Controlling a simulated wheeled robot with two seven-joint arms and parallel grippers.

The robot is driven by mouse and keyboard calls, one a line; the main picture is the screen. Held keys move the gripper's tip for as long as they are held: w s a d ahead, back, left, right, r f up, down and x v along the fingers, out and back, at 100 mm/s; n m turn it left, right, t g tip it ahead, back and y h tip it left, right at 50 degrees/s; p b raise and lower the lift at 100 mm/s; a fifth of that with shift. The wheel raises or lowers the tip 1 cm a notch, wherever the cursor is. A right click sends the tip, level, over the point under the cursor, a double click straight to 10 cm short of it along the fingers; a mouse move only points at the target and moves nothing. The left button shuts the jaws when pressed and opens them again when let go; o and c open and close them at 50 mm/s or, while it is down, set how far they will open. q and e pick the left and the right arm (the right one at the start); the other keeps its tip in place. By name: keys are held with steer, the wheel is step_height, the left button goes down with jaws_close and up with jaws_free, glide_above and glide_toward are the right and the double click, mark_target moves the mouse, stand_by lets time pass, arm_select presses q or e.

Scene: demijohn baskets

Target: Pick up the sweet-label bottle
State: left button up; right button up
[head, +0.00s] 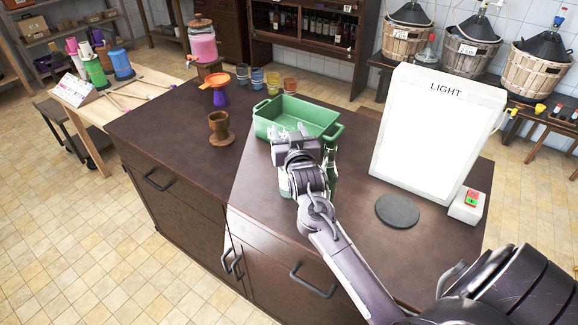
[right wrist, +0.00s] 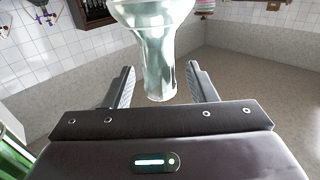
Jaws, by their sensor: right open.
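My right gripper (head: 291,148) is over the dark counter, just in front of the green tub. In the right wrist view its two fingers (right wrist: 162,85) are open. A clear, pale glass bottle (right wrist: 158,55) shows with its neck in the gap between them, apparently touching neither finger. In the head view, glass shows on both sides of the gripper, at the left (head: 284,186) and at the right (head: 331,168); the gripper and arm hide much of it. No bottle label can be read, so I cannot tell which is the sweet-label bottle. My left gripper is out of view.
A green tub (head: 268,126) stands behind the gripper. A white light panel (head: 425,130), a dark round disc (head: 397,211) and a switch box (head: 467,204) are at the right. A wooden cup (head: 220,128) and an orange funnel (head: 216,82) stand left. The counter's front left is clear.

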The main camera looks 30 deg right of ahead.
jaws_close()
stand_by(0.3)
steer(key=shift+r, duration=0.1)
step_height(320, 180, up, 20)
steer(key=b, duration=0.3)
stand_by(0.3)
